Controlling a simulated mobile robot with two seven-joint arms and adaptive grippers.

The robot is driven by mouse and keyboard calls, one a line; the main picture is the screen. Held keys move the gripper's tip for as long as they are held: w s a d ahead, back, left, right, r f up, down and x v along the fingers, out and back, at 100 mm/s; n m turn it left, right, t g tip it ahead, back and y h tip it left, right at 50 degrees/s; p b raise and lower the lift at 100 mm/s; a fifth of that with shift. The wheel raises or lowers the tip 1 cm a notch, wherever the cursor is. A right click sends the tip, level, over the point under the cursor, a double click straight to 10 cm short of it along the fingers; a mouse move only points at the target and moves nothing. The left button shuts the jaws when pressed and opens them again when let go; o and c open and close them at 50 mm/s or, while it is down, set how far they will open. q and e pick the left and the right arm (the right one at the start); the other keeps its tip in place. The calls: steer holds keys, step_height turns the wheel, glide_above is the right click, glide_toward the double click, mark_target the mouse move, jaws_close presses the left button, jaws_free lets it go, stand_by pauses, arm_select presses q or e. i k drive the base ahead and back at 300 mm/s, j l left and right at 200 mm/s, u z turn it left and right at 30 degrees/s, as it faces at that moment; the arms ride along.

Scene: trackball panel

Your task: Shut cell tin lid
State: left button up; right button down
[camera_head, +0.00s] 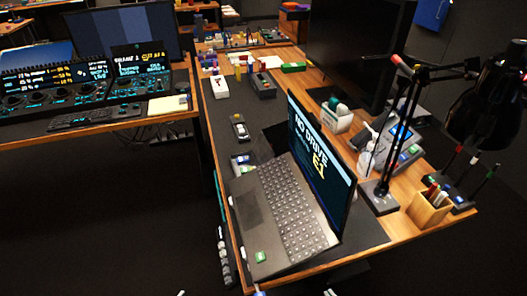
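No thing in the head view can be named for certain as the cell tin. A small light container (241,161) with blue and green bits lies on the dark desk mat, just behind the laptop's left rear corner. It is too small to tell whether it is a tin or how its lid stands. Neither of my grippers can be made out. Only small pale slivers show at the bottom edge, and I cannot tell what they belong to.
An open laptop (283,208) fills the near desk, with a green item (261,257) on it. A small dark device (240,128) lies behind. A lamp base (380,197), desk phone (402,146) and wooden pen box (429,208) stand right. A control console (85,88) is left.

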mark_target(262, 152)
steer(key=l+u, duration=0.3)
steer(key=l, duration=0.65)
steer(key=l+u, duration=0.2)
steer(key=l, duration=0.75)
steer(key=l+u, duration=0.2)
steer(key=l, duration=0.8)
steer(key=k+l+u, duration=0.2)
steer(key=l, duration=0.75)
steer(key=l+u, duration=0.4)
steer(key=l, duration=0.55)
steer(key=j+u, duration=0.1)
steer(key=u, duration=0.55)
